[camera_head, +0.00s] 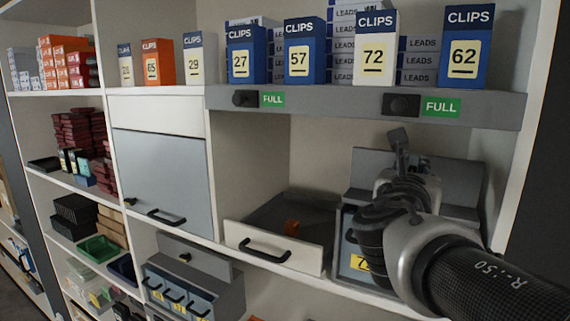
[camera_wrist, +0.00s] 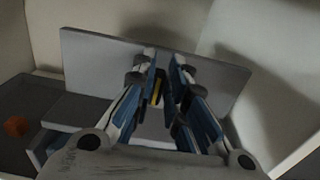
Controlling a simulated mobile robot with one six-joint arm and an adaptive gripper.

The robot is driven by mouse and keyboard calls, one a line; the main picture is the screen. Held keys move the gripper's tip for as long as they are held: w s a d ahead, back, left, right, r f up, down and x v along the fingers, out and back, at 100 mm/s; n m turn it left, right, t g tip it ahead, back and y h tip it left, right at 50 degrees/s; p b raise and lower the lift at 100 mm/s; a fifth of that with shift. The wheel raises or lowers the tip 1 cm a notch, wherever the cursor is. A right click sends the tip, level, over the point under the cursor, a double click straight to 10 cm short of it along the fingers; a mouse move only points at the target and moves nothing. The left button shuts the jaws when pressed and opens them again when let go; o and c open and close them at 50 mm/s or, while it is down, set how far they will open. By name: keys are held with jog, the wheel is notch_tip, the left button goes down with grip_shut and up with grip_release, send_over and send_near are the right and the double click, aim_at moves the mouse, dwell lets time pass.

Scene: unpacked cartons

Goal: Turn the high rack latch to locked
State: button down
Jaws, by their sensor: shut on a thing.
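The high rack (camera_head: 462,188) is a grey unit with an upright back panel, standing on the right shelf. Its panel also shows in the wrist view (camera_wrist: 95,65). My gripper (camera_head: 399,140) reaches in front of this panel and hides much of it. In the wrist view my gripper (camera_wrist: 161,68) has its fingers close together around a small dark and yellow piece, the high rack latch (camera_wrist: 158,92). The fingers cover most of the latch, so I cannot tell which way it is turned.
A pulled-out drawer (camera_head: 275,247) with an orange item stands left of the high rack. A lower grey rack (camera_head: 190,255) with its own dark latch sits below left. Clips boxes (camera_head: 375,50) line the shelf above, over two dark knobs beside green FULL labels.

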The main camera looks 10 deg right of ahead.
jog(key=shift+m+b, duration=0.3)
jog(key=shift+b, duration=0.1)
jog(key=m+b, duration=0.2)
jog(key=b, duration=0.1)
jog(key=m+b, duration=0.1)
jog(key=shift+s+d+f+b, duration=0.25)
jog(key=shift+d+f+b, duration=0.05)
jog(key=shift+b, duration=0.1)
jog(key=m+b, duration=0.5)
jog(key=b, duration=0.1)
jog(key=shift+s+d+f+m, duration=0.2)
jog(key=shift+d+m, duration=0.1)
jog(key=shift+m, duration=0.1)
jog(key=m+b, duration=0.4)
jog(key=b, duration=0.1)
jog(key=shift+s+d+f, duration=0.1)
jog(key=shift+d+f, duration=0.05)
jog(key=shift+f, duration=0.15)
jog(key=m+b, duration=0.3)
jog(key=m, duration=0.1)
jog(key=shift+f+b, duration=0.2)
jog(key=shift+b, duration=0.15)
jog(key=shift+m, duration=0.4)
jog(key=c, duration=1.6)
grip_release()
